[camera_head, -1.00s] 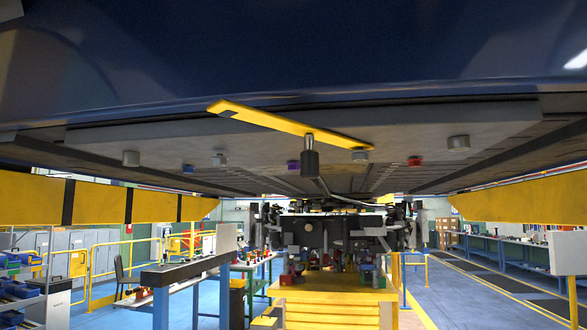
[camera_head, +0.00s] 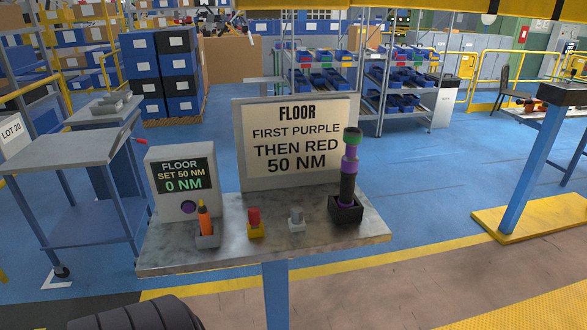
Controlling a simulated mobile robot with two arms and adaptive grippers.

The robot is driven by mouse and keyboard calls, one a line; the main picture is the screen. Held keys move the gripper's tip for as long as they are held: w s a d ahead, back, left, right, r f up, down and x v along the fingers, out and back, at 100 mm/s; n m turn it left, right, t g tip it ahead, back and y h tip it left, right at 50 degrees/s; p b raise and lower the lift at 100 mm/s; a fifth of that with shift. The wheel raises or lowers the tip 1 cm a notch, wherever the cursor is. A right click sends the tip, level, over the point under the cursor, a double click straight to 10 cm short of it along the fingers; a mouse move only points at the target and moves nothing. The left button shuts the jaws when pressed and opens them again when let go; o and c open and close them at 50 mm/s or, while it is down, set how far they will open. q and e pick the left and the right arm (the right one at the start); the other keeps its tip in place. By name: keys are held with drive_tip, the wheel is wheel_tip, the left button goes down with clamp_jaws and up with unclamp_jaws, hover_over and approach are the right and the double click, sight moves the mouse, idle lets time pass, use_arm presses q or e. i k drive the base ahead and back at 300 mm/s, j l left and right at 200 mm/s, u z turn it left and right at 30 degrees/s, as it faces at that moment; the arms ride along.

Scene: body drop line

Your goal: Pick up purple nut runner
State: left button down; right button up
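The purple nut runner (camera_head: 348,176) is a dark upright tool with purple bands and a green-topped head. It stands in a black square holder (camera_head: 346,210) at the right end of a grey stand top (camera_head: 270,252). Neither of my grippers shows in the head view, so I cannot see whether they are open or shut.
A sign (camera_head: 297,140) reads "first purple then red 50 NM". A display box (camera_head: 181,183) reads 0 NM. A cart (camera_head: 70,148) is at left.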

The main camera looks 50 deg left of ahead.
sight(352, 137)
drive_tip(key=u, duration=1.3)
drive_tip(key=j+z, duration=0.2)
drive_tip(key=j, duration=0.55)
drive_tip(key=i, duration=0.05)
